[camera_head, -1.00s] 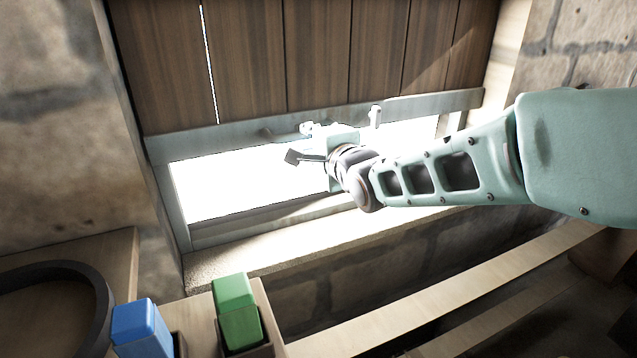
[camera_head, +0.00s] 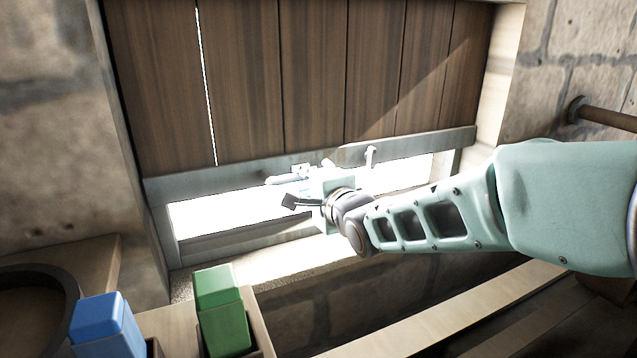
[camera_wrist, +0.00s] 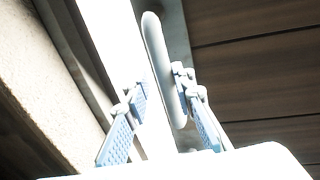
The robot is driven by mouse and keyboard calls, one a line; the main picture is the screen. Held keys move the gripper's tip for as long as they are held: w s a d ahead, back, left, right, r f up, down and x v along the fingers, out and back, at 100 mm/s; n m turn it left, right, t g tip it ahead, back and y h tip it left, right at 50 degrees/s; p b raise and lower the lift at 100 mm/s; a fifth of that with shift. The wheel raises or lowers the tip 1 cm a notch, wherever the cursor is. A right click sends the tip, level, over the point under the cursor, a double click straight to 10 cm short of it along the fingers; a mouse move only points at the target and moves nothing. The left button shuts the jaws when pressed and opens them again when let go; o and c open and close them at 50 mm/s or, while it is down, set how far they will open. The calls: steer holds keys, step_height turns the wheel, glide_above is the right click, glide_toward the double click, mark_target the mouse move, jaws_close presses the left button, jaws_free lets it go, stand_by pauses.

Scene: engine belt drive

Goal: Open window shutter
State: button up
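The window shutter (camera_head: 315,80) is made of brown vertical planks with a grey metal rail (camera_head: 215,178) along its lower edge. A bright gap shows below the rail. A pale, rounded handle bar (camera_head: 285,180) is at the rail, and its elongated form shows in the wrist view (camera_wrist: 160,65). My gripper (camera_head: 314,168) is at the rail beside the handle. In the wrist view my gripper's fingers (camera_wrist: 160,92) are apart, with the handle bar between them. The right pad is close to the bar; a gap shows at the left pad. Contact cannot be told.
A green block (camera_head: 221,308) and a blue block (camera_head: 107,320) stand in holders at the lower left, near a dark round rim (camera_head: 62,278). Stone walls flank the window. A rod (camera_head: 605,117) projects at the right. Pale wooden beams (camera_head: 440,308) run below my arm.

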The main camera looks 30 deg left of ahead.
steer(key=shift+d, duration=0.1)
steer(key=p+v, duration=0.7)
steer(key=v, duration=0.5)
stand_by(0.8)
steer(key=shift+s+r, duration=0.1)
stand_by(0.3)
